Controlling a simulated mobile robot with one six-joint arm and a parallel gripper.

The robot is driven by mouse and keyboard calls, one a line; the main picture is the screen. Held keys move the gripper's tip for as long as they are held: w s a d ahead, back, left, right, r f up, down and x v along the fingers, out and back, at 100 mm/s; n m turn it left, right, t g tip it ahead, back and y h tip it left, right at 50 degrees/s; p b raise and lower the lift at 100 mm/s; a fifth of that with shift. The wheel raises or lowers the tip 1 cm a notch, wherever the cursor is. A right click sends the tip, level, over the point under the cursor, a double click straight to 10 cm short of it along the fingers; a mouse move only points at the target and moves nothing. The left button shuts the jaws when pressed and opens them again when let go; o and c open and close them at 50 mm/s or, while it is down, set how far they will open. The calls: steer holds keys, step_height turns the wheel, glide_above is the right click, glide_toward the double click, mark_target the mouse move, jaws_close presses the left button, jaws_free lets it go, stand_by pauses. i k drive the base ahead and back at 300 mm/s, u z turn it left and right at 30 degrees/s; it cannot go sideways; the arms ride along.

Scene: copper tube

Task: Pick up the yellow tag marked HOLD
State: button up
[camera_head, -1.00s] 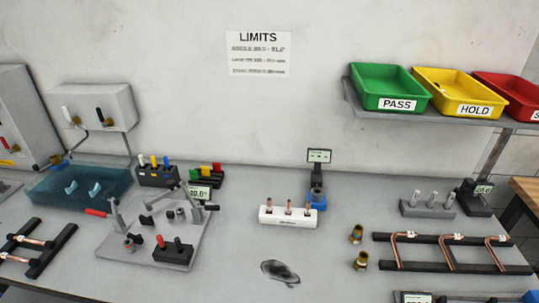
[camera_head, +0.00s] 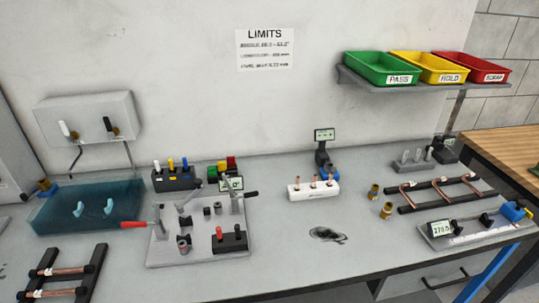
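A small cluster of green, yellow and red pieces (camera_head: 222,168) stands at the back of the bench, left of the middle. A yellow piece is in it, but it is too small to read any marking. A yellow bin labelled HOLD (camera_head: 430,68) sits on the wall shelf between a green PASS bin (camera_head: 381,68) and a red SCRAP bin (camera_head: 475,67). My gripper is not in view.
A grey fixture plate (camera_head: 165,250) with a red-handled clamp stands in front of the cluster. A dark block with coloured-topped tools (camera_head: 176,179) is to its left, beside a blue translucent tank (camera_head: 85,210). A white tube holder (camera_head: 313,189) stands right. The bench between holder and cluster is clear.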

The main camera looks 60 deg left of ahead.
mark_target(221, 166)
steer(key=u, duration=0.1)
steer(key=k, duration=0.1)
steer(key=u, duration=2.15)
steer(key=i, duration=1)
steer(key=u, duration=0.1)
